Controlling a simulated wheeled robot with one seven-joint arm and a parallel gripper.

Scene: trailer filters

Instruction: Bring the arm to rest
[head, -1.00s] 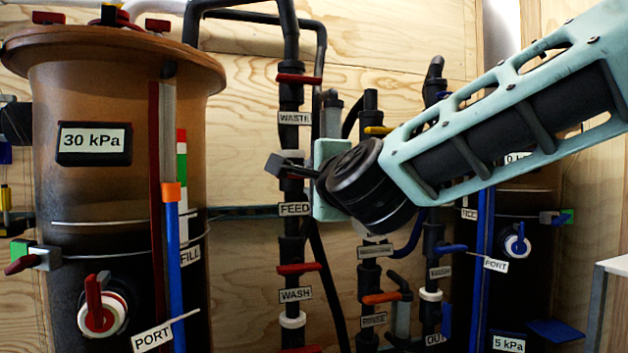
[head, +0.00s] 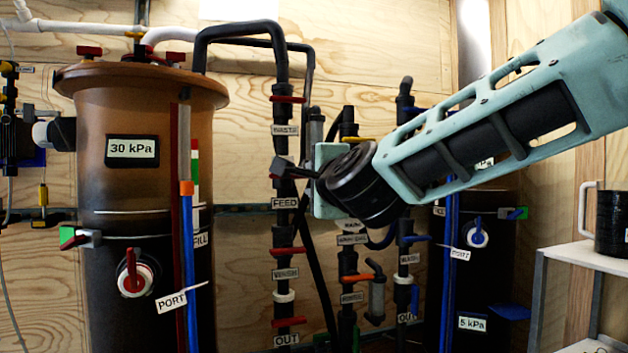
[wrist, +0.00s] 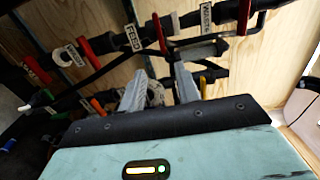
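My arm (head: 480,140), pale teal with dark inner parts, reaches in from the upper right of the head view. It is bent at the dark wrist joint. My gripper (head: 283,168) points left in front of the middle pipe column, near the FEED label (head: 285,203). In the wrist view, the two grey fingers of my gripper (wrist: 161,73) stand apart, with a gap between them. I see nothing held. Pipes and red handles show beyond the fingertips; whether they touch cannot be told.
A brown filter tank (head: 110,185) marked 30 kPa stands at left. A dark tank (head: 478,280) marked 5 kPa is at right, behind my arm. A white shelf (head: 580,254) with a black mug (head: 611,222) is at far right. Plywood walls close the back.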

